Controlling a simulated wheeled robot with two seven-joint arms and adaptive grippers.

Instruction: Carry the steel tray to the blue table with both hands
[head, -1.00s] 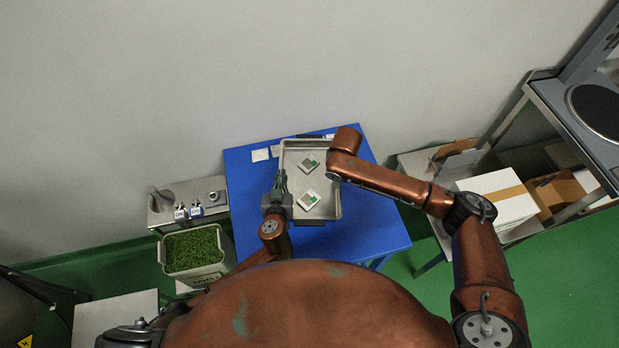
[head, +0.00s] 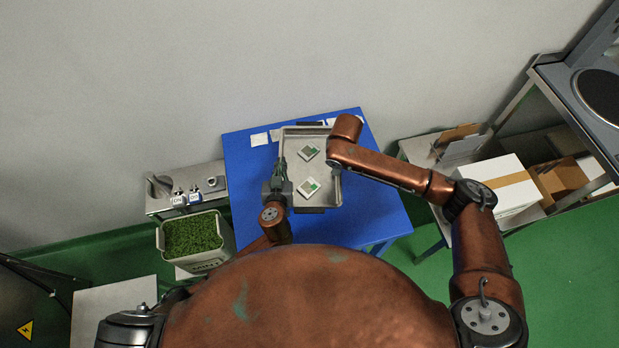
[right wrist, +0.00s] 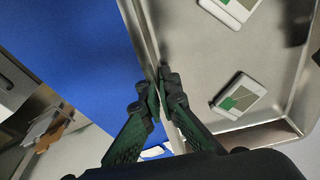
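The steel tray (head: 304,139) is a shallow grey rectangle over the middle of the blue table (head: 374,205). Whether it rests on the table or hangs just above it I cannot tell. Two white-and-green packets, an upper one (head: 309,152) and a lower one (head: 308,188), lie in it. My left gripper (head: 281,165) is at the tray's left wall and looks closed on it. My right gripper is hidden behind my arm in the head view. In the right wrist view, its fingers (right wrist: 161,84) pinch the tray's opposite wall, with the tray floor (right wrist: 225,65) beside them.
A green-filled bin (head: 193,236) and a steel side stand (head: 158,205) are at left. A white carton (head: 497,186) and open boxes (head: 552,180) stand at right. Green floor (head: 560,270) shows at lower right.

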